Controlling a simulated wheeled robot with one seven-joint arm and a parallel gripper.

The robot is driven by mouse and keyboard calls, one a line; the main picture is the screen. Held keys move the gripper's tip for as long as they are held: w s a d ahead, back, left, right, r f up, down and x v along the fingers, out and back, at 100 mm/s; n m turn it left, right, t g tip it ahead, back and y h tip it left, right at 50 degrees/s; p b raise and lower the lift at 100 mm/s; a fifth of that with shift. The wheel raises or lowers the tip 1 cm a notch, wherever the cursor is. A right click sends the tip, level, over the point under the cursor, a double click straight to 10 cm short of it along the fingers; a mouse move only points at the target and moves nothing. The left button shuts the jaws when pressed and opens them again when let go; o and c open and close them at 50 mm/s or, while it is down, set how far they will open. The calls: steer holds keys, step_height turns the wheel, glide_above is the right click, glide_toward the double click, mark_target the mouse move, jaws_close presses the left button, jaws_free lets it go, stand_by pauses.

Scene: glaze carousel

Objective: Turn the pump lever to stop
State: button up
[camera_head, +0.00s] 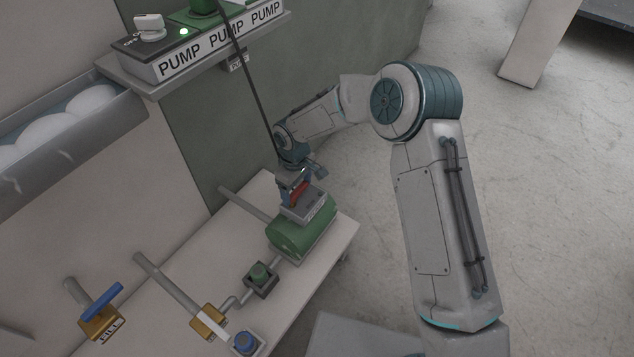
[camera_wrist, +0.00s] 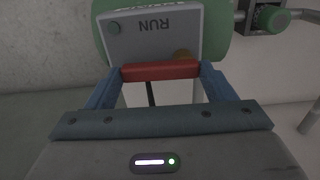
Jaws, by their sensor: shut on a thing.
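The pump (camera_head: 300,234) is a green cylinder on the white bench, with a grey box (camera_head: 308,207) on top. A red lever (camera_head: 299,192) is at that box. In the wrist view the red lever (camera_wrist: 160,70) lies crosswise between the two blue fingers of my gripper (camera_wrist: 160,76), which is shut on it. The grey box face (camera_wrist: 155,35) reads RUN, upside down in this view. A small round green-grey spot and a brownish round part show on the box. The lever's pivot and any stop mark cannot be made out.
A shelf unit labelled PUMP (camera_head: 220,42) with a lit green lamp and a white knob (camera_head: 149,27) is on the wall above.

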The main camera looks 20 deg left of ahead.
mark_target(296, 191)
steer(key=shift+s+f, duration=0.15)
steer(key=shift+s, duration=0.2)
steer(key=o, duration=1.4)
steer(key=shift+w, duration=0.1)
steer(key=shift+r, duration=0.2)
steer(key=shift+w+r, duration=0.1)
steer(key=shift+r, duration=0.2)
step_height(296, 191, up, 13)
steer(key=p, duration=0.4)
